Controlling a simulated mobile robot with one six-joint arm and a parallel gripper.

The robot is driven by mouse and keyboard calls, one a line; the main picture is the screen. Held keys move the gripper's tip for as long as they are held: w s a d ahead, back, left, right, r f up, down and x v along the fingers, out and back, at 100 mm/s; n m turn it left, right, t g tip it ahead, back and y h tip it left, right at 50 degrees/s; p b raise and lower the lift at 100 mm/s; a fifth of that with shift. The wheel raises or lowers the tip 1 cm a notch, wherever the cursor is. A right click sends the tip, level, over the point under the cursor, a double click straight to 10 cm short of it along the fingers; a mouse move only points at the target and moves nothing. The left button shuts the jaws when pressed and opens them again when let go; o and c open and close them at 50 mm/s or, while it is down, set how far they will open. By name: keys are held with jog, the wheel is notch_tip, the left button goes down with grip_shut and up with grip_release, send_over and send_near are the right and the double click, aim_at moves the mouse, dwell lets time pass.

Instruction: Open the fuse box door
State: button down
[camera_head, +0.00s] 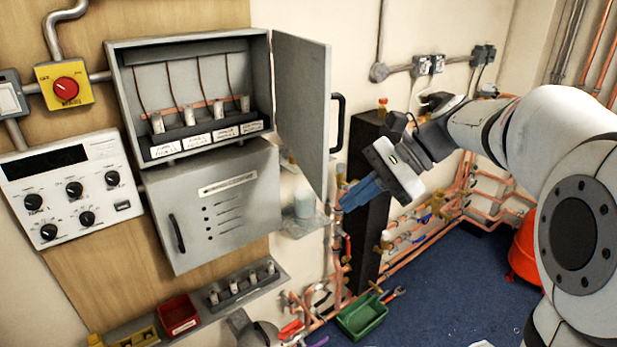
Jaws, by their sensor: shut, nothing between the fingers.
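The fuse box (186,62) is mounted on the wooden board at the upper left. Its grey door (301,112) is swung out to the right on the box's right side, and the inside is exposed. The door has a black handle (337,120) on its outer face. Inside, several fuses with thin wires stand above handwritten labels. My gripper (348,205) has blue fingers, is shut and empty. It is right of and below the door's lower edge, apart from the handle, pointing left.
A second grey cabinet (225,205), closed, hangs below the fuse box. A control panel (70,188) and a red knob switch (65,88) are at left. A black column (370,235) and copper pipes stand behind my gripper. A green tray (361,316) is on the blue floor.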

jog(key=s+d+f+n+t+h+b, duration=0.1)
jog(key=s+f+n+t+h+b, duration=0.1)
jog(key=s+f+n+h, duration=0.55)
jog(key=w+a+r+n+t+h+b, duration=0.2)
jog(key=w+a+r+n+t+h, duration=0.15)
jog(key=a+r, duration=0.5)
jog(key=w+a+r+n+t+h+b, duration=0.2)
jog(key=a+r+n+t, duration=0.15)
jog(key=a+r, duration=0.45)
jog(key=d+p+x, duration=0.2)
jog(key=d+x, duration=0.1)
jog(key=x, duration=0.9)
jog(key=shift+r+n, duration=0.35)
